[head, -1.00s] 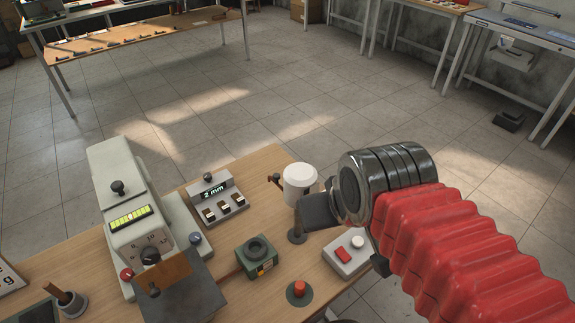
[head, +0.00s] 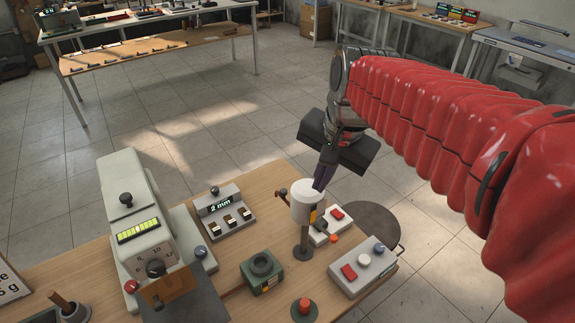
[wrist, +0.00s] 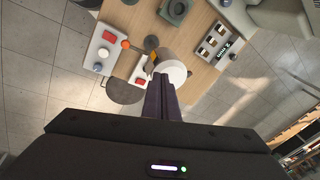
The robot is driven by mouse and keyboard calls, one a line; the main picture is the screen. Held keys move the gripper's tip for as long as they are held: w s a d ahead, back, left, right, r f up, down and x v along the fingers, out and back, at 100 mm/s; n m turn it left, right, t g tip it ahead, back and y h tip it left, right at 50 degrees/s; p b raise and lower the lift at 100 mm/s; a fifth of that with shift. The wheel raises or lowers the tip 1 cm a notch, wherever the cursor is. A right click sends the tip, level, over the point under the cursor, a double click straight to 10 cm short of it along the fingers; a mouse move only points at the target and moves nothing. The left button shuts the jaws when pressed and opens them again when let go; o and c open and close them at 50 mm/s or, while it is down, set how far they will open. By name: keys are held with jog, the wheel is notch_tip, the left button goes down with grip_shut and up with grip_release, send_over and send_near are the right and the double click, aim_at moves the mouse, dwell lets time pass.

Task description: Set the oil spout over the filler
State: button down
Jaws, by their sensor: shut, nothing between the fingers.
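The oil dispenser is a white cylinder (head: 306,204) on a dark post with a round foot, near the right part of the bench. A short brown spout or lever (head: 283,191) sticks out at its upper left in the head view. The cylinder also shows in the wrist view (wrist: 173,72). The likely filler is a green block with a round dark opening (head: 262,267), left of and nearer than the post; it also shows in the wrist view (wrist: 175,9). My gripper (head: 319,186) is shut and empty, its tips close against the cylinder's right side. I cannot tell whether they touch.
A box with three switches and a "2 mm" display (head: 225,211) stands left of the dispenser. A control box with red and white buttons (head: 363,267) and a red button (head: 304,308) are to the front. A grey machine (head: 143,222) fills the left.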

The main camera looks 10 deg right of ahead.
jog(key=w+d+f+m+g+y, duration=0.1)
jog(key=w+d+m, duration=0.1)
jog(key=w+m, duration=0.3)
jog(key=w+d+f+m+g, duration=0.1)
jog(key=w+d+f+m, duration=0.1)
jog(key=w+m, duration=0.3)
jog(key=w, duration=0.4)
jog(key=shift+d+f+g+y, duration=0.15)
jog(key=shift+f+g+y, duration=0.15)
jog(key=shift+y, duration=0.1)
jog(key=shift+s+f, duration=0.1)
send_over(289, 204)
jog(key=w+d, duration=0.2)
jog(key=d+x, duration=0.2)
jog(key=x, duration=0.8)
jog(key=shift+d+f, duration=0.15)
jog(key=shift+f, duration=0.1)
